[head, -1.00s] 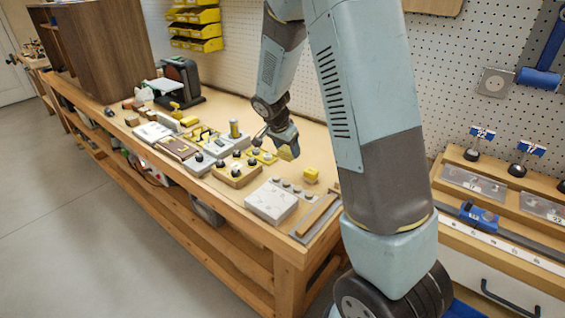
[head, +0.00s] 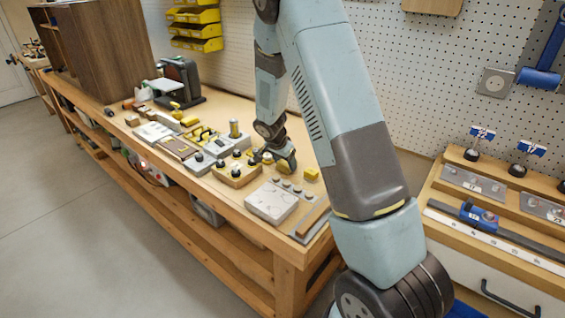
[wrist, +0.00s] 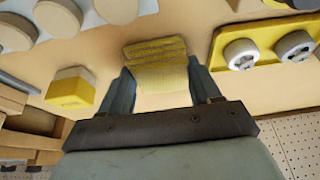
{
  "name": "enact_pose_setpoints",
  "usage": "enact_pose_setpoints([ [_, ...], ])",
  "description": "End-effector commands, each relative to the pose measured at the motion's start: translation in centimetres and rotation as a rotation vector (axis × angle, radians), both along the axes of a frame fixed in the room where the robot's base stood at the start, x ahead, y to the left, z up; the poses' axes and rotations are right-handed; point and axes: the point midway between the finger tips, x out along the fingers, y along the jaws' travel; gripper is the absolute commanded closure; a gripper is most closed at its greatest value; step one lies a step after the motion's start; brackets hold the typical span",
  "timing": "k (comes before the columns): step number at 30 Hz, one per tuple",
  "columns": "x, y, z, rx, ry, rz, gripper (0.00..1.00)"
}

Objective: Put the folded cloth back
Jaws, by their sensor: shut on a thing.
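The folded cloth is the yellow ribbed piece (wrist: 157,50) between my fingertips in the wrist view. My gripper (wrist: 162,85) is shut on it, with a finger on each side. In the head view my gripper (head: 286,164) is low over the bench, between the black-knobbed wooden panel and a small yellow block. The cloth is mostly hidden there by my gripper. I cannot tell whether the cloth touches the bench top.
The yellow block (head: 311,174) stands close to the right of my gripper; it also shows in the wrist view (wrist: 70,92). The knobbed panel (head: 236,174) is to the left. A pale textured slab (head: 271,203) lies nearer the front edge. Bare bench top surrounds the cloth.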

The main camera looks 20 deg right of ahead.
Motion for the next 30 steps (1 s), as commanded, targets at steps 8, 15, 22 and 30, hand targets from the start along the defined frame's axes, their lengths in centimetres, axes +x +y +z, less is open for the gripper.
enact_pose_setpoints([
  [8, 0.0, 0.1, -0.1, 0.000, 0.000, 0.001, 0.86],
  [15, 0.0, 0.1, -0.1, 0.000, 0.000, 0.001, 0.14],
  [22, 0.0, 0.1, -0.1, 0.000, 0.000, 0.002, 0.12],
  [30, -0.3, 0.7, 1.7, -0.001, -0.003, 0.004, 0.12],
])
